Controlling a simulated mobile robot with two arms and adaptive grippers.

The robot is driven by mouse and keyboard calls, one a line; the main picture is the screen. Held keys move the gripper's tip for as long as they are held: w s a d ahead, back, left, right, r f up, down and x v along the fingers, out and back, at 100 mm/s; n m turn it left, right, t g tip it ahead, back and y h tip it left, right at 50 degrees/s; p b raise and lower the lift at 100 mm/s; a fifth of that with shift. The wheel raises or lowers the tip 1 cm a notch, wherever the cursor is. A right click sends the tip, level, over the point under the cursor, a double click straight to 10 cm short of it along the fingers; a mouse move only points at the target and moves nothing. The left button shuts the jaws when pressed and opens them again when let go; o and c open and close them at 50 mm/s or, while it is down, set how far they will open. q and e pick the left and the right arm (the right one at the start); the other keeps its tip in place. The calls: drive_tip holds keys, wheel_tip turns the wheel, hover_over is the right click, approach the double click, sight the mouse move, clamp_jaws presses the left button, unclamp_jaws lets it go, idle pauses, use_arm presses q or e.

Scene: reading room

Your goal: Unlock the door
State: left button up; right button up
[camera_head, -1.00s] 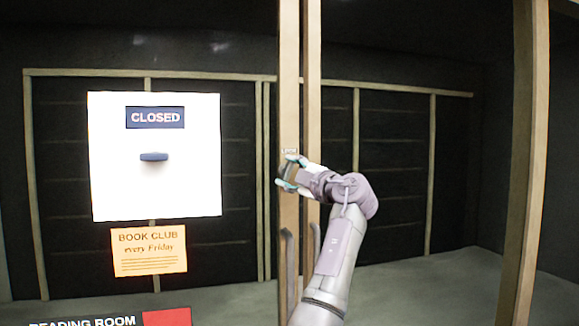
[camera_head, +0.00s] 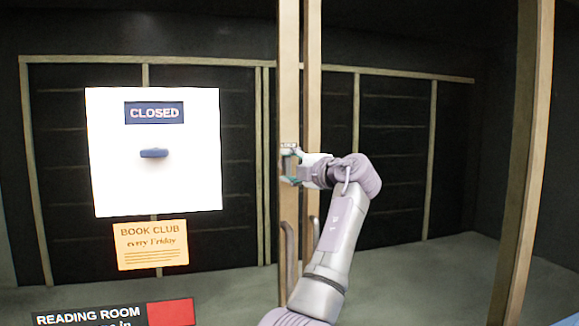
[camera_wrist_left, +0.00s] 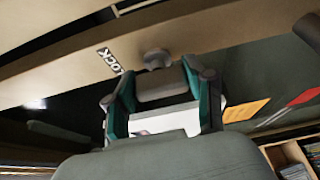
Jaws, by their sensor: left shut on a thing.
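A glass double door stands ahead, with two pale wooden stiles meeting in the middle; the left stile (camera_head: 288,80) bears the lock. My left gripper (camera_head: 288,163) is at this stile, at about mid height. The left wrist view shows its fingers on either side of a grey lock turn piece (camera_wrist_left: 160,84), and the gripper is shut on it. A round grey boss (camera_wrist_left: 157,58) joins the piece to the wood. A LOCK label (camera_wrist_left: 110,61) is beside it. In the head view the fingers largely hide the lock. My right gripper is not in view.
Two upright door handles (camera_head: 290,255) are below the gripper. A wooden post (camera_head: 525,150) stands at right.

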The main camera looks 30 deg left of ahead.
use_arm(q)
drive_tip(key=shift+f, duration=0.1)
drive_tip(key=o, duration=1.2)
drive_tip(key=shift+c, duration=0.2)
drive_tip(key=v, duration=1.2)
